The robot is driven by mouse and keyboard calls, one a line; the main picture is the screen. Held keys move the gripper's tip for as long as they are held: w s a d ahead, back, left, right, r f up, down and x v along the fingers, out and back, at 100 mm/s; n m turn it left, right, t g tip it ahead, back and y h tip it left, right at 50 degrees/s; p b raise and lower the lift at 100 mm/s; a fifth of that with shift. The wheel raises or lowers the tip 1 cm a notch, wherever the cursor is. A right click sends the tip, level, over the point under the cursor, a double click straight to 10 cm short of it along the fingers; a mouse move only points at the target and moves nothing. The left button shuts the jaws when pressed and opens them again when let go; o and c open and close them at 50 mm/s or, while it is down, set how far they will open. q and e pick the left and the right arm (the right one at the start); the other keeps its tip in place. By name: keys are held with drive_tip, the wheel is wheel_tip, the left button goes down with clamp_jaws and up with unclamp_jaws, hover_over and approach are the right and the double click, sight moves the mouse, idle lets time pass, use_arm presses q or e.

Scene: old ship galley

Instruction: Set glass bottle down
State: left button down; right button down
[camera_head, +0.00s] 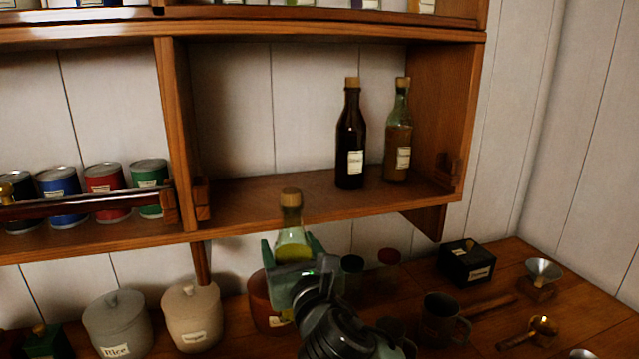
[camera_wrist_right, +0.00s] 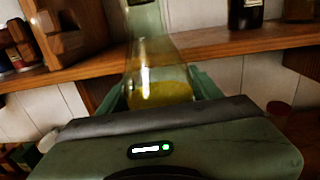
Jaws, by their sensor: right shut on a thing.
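A clear glass bottle (camera_head: 291,226) with a cork and yellow-green contents is held upright in my right gripper (camera_head: 294,250). The gripper is shut around its body, just in front of and below the front edge of the open shelf (camera_head: 255,208). In the right wrist view the bottle (camera_wrist_right: 155,60) stands between the two fingers, its top cut off by the frame. My left gripper is not in view.
A dark bottle (camera_head: 351,140) and a greenish-brown bottle (camera_head: 398,135) stand at the shelf's right; its left and middle are clear. Several tins (camera_head: 103,188) stand behind a rail at left. Below are canisters (camera_head: 192,312), a mug (camera_head: 441,318) and a black box (camera_head: 466,262).

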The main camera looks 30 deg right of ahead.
drive_tip(key=d+r+m+g+h+p, duration=0.1)
drive_tip(key=d+r+h, duration=0.15)
drive_tip(key=r, duration=0.95)
drive_tip(key=d+r+m+h+p, duration=0.1)
drive_tip(key=d+r, duration=0.3)
drive_tip(key=r, duration=0.7)
drive_tip(key=w+a+p+x, duration=0.1)
drive_tip(key=p+x, duration=0.3)
drive_tip(key=x, duration=0.5)
drive_tip(key=a+p+x, duration=0.2)
drive_tip(key=p+x, duration=0.1)
drive_tip(key=x, duration=0.7)
wheel_tip(320, 180, down, 7)
drive_tip(key=p, duration=0.3)
drive_tip(key=shift+w+d, duration=0.2)
drive_tip(key=shift+d, duration=0.05)
drive_tip(key=shift+f, duration=0.2)
